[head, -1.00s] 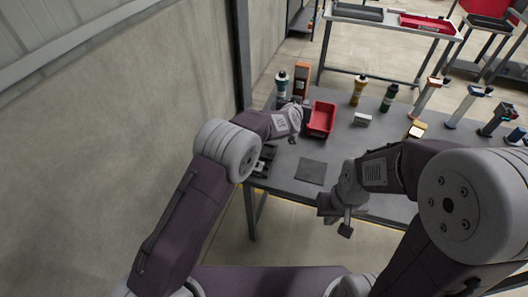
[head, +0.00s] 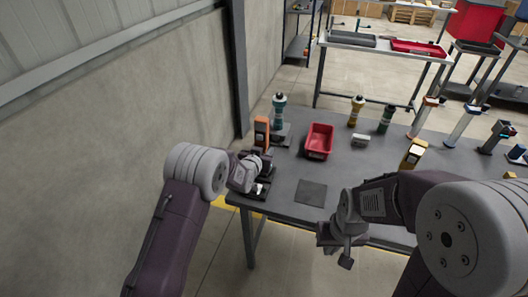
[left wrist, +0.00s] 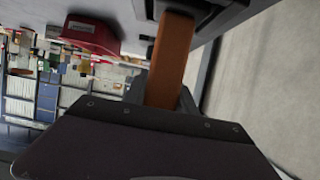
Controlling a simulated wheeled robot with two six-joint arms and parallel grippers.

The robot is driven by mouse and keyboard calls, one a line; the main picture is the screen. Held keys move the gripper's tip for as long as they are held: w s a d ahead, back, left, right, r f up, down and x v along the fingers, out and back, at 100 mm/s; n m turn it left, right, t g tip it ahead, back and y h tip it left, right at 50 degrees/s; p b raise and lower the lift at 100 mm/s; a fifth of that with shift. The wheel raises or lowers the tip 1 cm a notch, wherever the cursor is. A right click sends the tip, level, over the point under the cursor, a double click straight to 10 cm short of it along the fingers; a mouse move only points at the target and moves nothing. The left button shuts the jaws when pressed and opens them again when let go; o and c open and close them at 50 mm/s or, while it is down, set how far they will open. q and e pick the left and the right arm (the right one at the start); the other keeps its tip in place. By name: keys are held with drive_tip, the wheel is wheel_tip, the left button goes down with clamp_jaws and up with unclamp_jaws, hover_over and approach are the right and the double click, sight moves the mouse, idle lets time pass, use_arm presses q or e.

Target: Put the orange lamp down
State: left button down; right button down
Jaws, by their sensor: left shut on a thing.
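The orange lamp (head: 261,131) stands roughly upright at the left end of the grey table in the head view. In the left wrist view the lamp (left wrist: 172,58) runs up from between the jaws. My left gripper (head: 262,160) is shut on its lower part; the fingertips are mostly hidden in the head view.
A dark square mat (head: 311,193) lies near the front edge. A wall rises at the left.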

use_arm(q)
drive_tip(key=c, duration=1)
unclamp_jaws()
drive_tip(key=shift+f, duration=0.1)
drive_tip(key=shift+s, duration=0.1)
drive_tip(key=v, duration=1.2)
drive_tip(key=s+a+f+n+g+y, duration=0.1)
drive_tip(key=s+a+g, duration=0.3)
drive_tip(key=s, duration=0.4)
drive_tip(key=s+a+f+n+g+y, duration=0.1)
drive_tip(key=s+a+f+g, duration=0.1)
drive_tip(key=s+a, duration=0.4)
drive_tip(key=s+a+f+n+g+y, duration=0.1)
drive_tip(key=s+a+g, duration=0.4)
drive_tip(key=s, duration=0.7)
drive_tip(key=shift+s+f+n+g+y, duration=0.1)
drive_tip(key=shift+f+n+g+y, duration=0.3)
drive_tip(key=shift+f, duration=0.4)
